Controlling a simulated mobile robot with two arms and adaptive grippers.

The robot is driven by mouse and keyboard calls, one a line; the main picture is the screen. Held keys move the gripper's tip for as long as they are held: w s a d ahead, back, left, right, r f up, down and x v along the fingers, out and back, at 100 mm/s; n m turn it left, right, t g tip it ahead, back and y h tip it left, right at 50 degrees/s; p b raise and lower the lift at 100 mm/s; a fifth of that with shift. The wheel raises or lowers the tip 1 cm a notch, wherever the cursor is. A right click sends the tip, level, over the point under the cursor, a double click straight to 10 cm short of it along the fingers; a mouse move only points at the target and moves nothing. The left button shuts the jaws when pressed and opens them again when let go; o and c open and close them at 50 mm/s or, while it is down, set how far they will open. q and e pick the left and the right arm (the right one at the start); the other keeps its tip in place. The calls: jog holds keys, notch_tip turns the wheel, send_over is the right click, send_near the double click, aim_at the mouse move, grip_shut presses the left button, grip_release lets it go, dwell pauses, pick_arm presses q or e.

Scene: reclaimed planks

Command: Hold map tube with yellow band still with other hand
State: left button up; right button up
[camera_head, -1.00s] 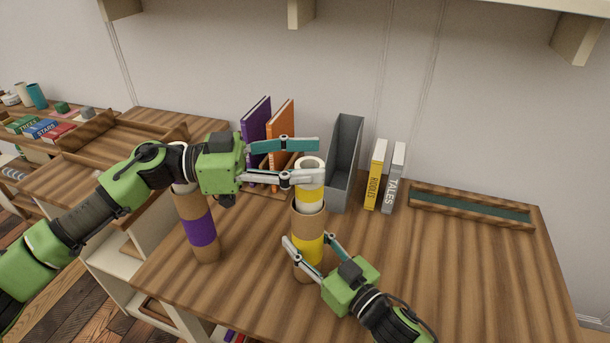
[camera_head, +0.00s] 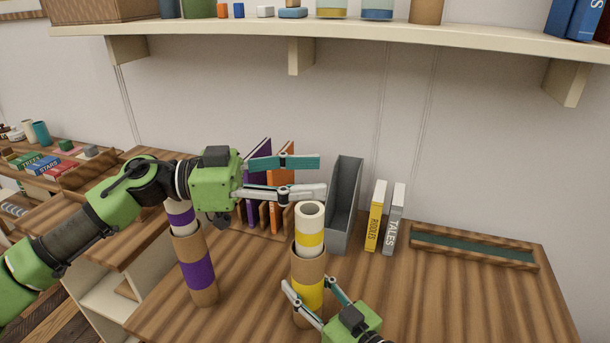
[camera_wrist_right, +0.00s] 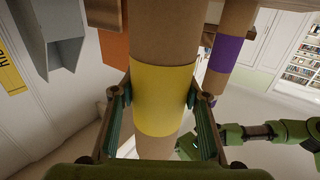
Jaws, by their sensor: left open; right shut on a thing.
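The map tube with the yellow band (camera_head: 308,295) is a brown cylinder standing upright on the wooden desk. A white rolled map with its own yellow band (camera_head: 310,222) sticks out of its top. My right gripper (camera_head: 308,284) is shut on the tube at its yellow band. In the right wrist view its fingers (camera_wrist_right: 160,92) press the band (camera_wrist_right: 161,98) from both sides. My left gripper (camera_head: 321,177) is open and empty, just above the rolled map's top end, its fingers pointing right.
A brown tube with a purple band (camera_head: 198,272) stands left, beneath my left arm. Behind are purple and orange books (camera_head: 282,168), a grey file holder (camera_head: 343,205), yellow and grey books (camera_head: 376,218) and a shallow tray (camera_head: 472,247). A wall shelf (camera_head: 345,34) hangs above.

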aim_at(318, 297)
jog(key=o, duration=1.4)
pick_arm(q)
jog(key=shift+r+p, duration=0.8)
pick_arm(e)
jog(key=v, duration=0.7)
jog(key=o, duration=0.6)
jog(key=shift+c, duration=0.2)
